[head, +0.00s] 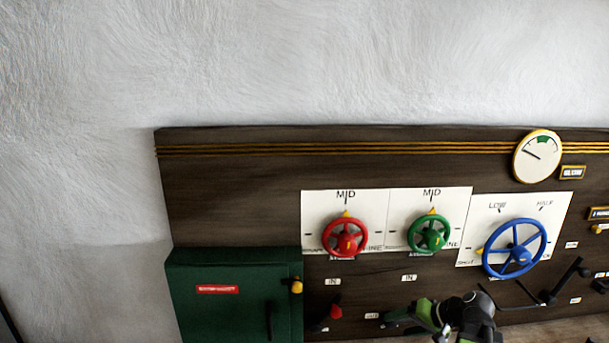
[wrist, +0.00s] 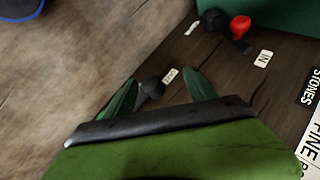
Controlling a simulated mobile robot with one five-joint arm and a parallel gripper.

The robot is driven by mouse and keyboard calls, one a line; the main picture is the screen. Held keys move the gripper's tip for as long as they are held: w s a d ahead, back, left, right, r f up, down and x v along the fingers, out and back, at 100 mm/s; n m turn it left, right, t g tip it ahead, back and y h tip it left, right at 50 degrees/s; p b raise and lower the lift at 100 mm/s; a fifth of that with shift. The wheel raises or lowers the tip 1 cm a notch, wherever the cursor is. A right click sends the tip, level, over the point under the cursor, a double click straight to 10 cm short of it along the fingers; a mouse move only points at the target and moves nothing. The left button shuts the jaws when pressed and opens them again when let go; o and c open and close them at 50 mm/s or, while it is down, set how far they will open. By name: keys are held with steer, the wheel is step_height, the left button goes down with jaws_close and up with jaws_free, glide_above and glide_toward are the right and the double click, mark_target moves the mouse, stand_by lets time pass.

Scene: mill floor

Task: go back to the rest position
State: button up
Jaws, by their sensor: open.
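My gripper (head: 392,319) is low in front of the dark wooden panel (head: 230,210) in the head view, below the green wheel. In the wrist view my gripper (wrist: 160,82) has its two dark green fingers apart. A dark rounded knob (wrist: 152,89) shows between the fingers; I cannot tell whether they touch it. A lever with a red knob (head: 335,312) stands left of my gripper in the head view. It also shows at the top of the wrist view (wrist: 240,25).
A red wheel (head: 345,238), a green wheel (head: 428,235) and a blue wheel (head: 515,249) stick out from the panel. A green cabinet (head: 235,317) stands at the left. Black levers (head: 563,284) are at the right. The white wall (head: 300,65) above is clear.

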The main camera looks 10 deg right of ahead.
steer(key=s+a+f+n+g+h, duration=0.2)
steer(key=a+f+g+h, duration=0.1)
steer(key=a, duration=0.6)
steer(key=s+a+f+n+g+h, duration=0.2)
steer(key=s+a+f+g+h, duration=0.1)
steer(key=a, duration=0.7)
steer(key=shift+s+f+n+g, duration=0.2)
steer(key=shift+f+n+g, duration=0.2)
steer(key=shift+f, duration=0.05)
